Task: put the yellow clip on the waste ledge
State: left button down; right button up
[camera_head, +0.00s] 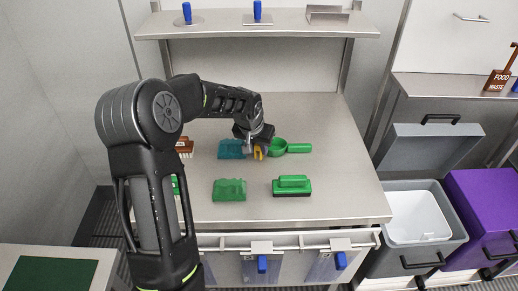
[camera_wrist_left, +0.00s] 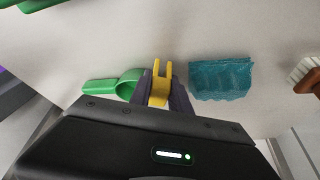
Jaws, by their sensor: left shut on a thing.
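The yellow clip (camera_head: 258,154) is held between the fingertips of my left gripper (camera_head: 254,146), over the steel table between the teal cloth and the green scoop. The left wrist view shows the clip (camera_wrist_left: 160,84) upright between the two dark fingers of the left gripper (camera_wrist_left: 160,95). I cannot tell whether the clip touches the table. A steel ledge (camera_head: 440,88) at the far right bears a brown item lettered "FOOD WASTE" (camera_head: 499,80). My right gripper is not in view.
A teal cloth (camera_head: 231,149) and a green scoop (camera_head: 279,147) flank the clip. A green cloth (camera_head: 229,190) and a green brush (camera_head: 292,186) lie nearer. A grey bin with a white liner (camera_head: 418,218) and a purple bin (camera_head: 480,205) stand right of the table.

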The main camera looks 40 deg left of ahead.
pick_arm(q)
notch_tip(320, 180, up, 8)
jog(key=p, duration=0.4)
jog(key=shift+r, duration=0.3)
dwell(0.4)
